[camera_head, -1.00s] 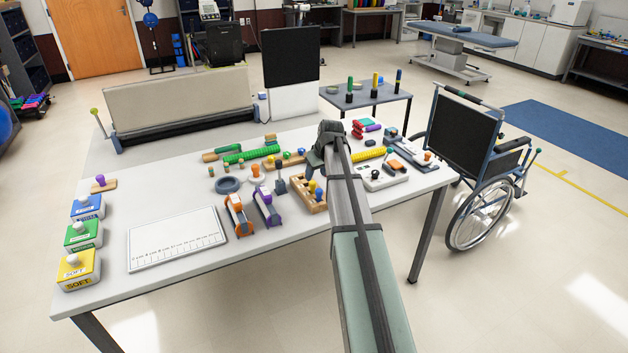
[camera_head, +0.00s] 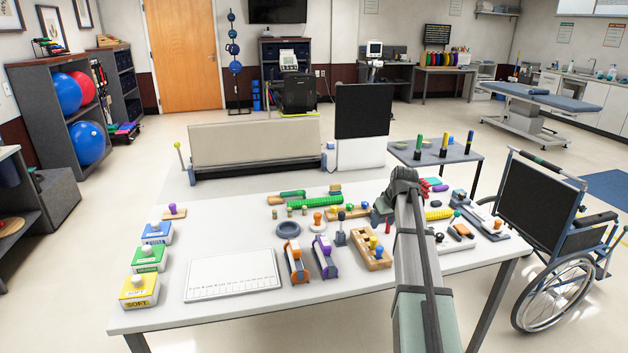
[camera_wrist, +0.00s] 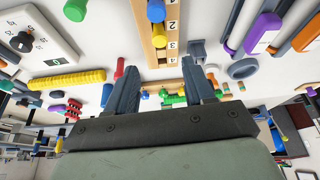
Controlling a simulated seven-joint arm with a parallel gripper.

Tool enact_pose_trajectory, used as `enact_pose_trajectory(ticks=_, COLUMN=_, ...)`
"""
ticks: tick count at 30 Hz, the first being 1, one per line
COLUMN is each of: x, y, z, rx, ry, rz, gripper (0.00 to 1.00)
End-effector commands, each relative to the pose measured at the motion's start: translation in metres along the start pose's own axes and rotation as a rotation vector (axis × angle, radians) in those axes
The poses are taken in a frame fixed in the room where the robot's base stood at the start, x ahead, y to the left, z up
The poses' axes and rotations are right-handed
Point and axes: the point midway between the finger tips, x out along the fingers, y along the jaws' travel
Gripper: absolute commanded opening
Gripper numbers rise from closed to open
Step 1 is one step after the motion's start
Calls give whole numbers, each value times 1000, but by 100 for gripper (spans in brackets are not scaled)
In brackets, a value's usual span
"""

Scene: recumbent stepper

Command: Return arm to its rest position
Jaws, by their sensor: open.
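My arm reaches up from the bottom right of the head view, over the right part of the white table (camera_head: 210,225). My gripper (camera_head: 385,208) is at its far end, above the tabletop items, and its fingertips are partly hidden by the wrist there. In the wrist view the two dark fingers of my gripper (camera_wrist: 160,75) stand apart with nothing between them. A wooden peg board with numbers (camera_wrist: 160,45) and a blue peg (camera_wrist: 156,10) show beyond the fingers.
The table holds orange (camera_head: 296,262) and purple (camera_head: 324,257) hand devices, a white ruled board (camera_head: 232,275) and coloured push blocks (camera_head: 140,290). A wheelchair (camera_head: 555,230) stands close to the right edge. A small side table (camera_head: 435,155) stands behind.

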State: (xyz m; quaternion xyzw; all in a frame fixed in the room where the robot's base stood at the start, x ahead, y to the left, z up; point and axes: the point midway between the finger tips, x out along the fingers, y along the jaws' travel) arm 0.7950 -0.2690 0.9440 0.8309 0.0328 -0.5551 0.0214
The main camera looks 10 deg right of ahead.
Motion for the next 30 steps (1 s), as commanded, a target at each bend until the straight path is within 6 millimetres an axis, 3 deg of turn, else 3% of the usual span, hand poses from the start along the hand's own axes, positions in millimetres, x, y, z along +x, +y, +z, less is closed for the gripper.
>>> enact_pose_trajectory(ticks=4, x=8, y=-9, z=16, rx=57, ry=-21, rz=-20, gripper=53)
enact_pose_trajectory(ticks=7, x=21, y=-27, z=45, rx=176, ry=-64, rz=-57, gripper=53)
enact_pose_trajectory(ticks=15, x=70, y=-103, z=162, rx=660, ry=-302, rz=-151, gripper=53)
enact_pose_trajectory(ticks=18, x=90, y=-126, z=196, rx=761, ry=-382, rz=-152, gripper=53)
enact_pose_trajectory(ticks=23, x=123, y=-155, z=240, rx=807, ry=-474, rz=-136, gripper=53)
enact_pose_trajectory(ticks=30, x=173, y=-190, z=300, rx=745, ry=-565, rz=-107, gripper=53)
